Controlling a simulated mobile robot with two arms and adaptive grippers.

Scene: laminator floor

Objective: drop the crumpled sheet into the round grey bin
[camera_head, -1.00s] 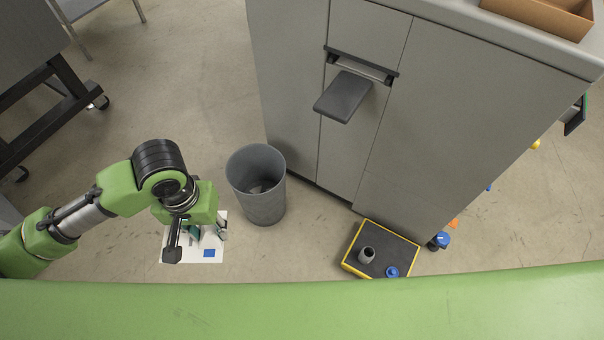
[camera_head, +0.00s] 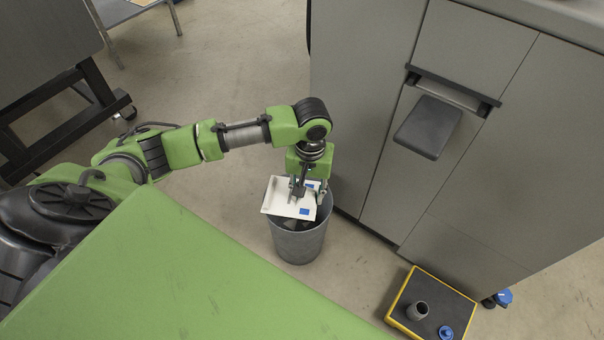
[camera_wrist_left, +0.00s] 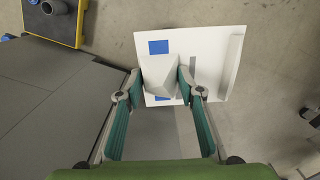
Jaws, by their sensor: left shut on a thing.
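The crumpled sheet (camera_head: 284,199) is white with blue patches and bent up along one edge. My left gripper (camera_head: 307,190) is shut on it and holds it above the mouth of the round grey bin (camera_head: 299,243). The sheet hides part of the bin's opening and overhangs its left rim; I cannot tell whether it touches the rim. In the left wrist view the fingertips (camera_wrist_left: 160,82) pinch a raised fold of the sheet (camera_wrist_left: 208,57). My right gripper is in neither view.
A grey cabinet (camera_head: 365,80) with a protruding dark flap (camera_head: 428,127) stands right of the bin. A yellow-edged dark platform (camera_head: 440,298) with small items is at the lower right. A dark wheeled frame (camera_head: 95,95) stands at the left. Floor behind the bin is clear.

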